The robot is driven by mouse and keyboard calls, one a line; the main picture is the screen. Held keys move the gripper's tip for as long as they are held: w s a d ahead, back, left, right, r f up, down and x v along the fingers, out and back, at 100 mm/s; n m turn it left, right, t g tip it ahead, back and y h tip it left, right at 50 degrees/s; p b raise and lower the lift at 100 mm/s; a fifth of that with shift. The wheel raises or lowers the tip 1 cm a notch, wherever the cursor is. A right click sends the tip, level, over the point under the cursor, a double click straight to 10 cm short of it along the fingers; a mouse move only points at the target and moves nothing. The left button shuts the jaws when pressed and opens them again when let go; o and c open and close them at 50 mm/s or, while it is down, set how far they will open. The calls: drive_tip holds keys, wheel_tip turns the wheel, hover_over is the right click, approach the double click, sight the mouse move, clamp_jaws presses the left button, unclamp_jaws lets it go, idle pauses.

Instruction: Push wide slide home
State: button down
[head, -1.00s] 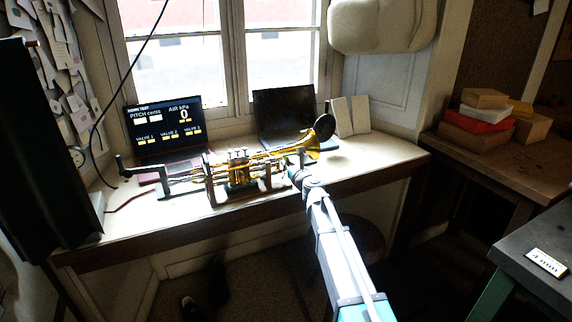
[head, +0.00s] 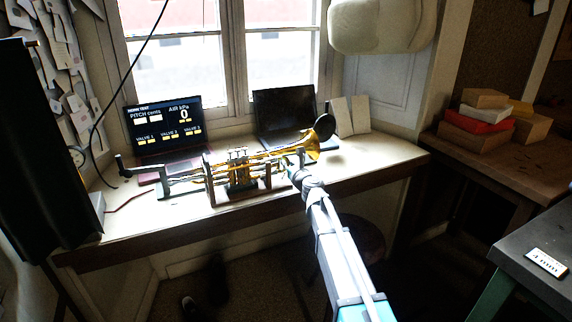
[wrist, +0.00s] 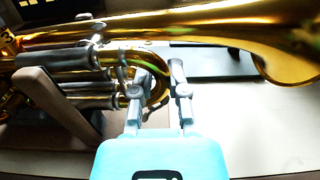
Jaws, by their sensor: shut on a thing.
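The brass horn (head: 240,170) lies sideways in a stand on the bench, with its bell (head: 313,150) to the right. In the wrist view the horn's long tube (wrist: 170,28) runs across the top. The wide slide shows as a curved brass bow (wrist: 161,80) below that tube, joined to silver tubes on its left. My gripper (wrist: 150,75) is shut on the slide, one finger on each side of the bow. In the head view my gripper (head: 295,171) is at the horn's right half, and the slide is mostly hidden there.
A brown upright support (wrist: 55,105) stands left of my gripper in the wrist view. A lit laptop (head: 166,128) and a dark screen (head: 285,112) stand behind the horn. The bench right of the horn (head: 375,160) is clear.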

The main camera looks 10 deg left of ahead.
idle(0.3)
drive_tip(key=c, duration=0.6)
unclamp_jaws()
drive_tip(key=shift+o, duration=0.2)
drive_tip(key=v, duration=1.2)
drive_tip(key=shift+s, duration=0.1)
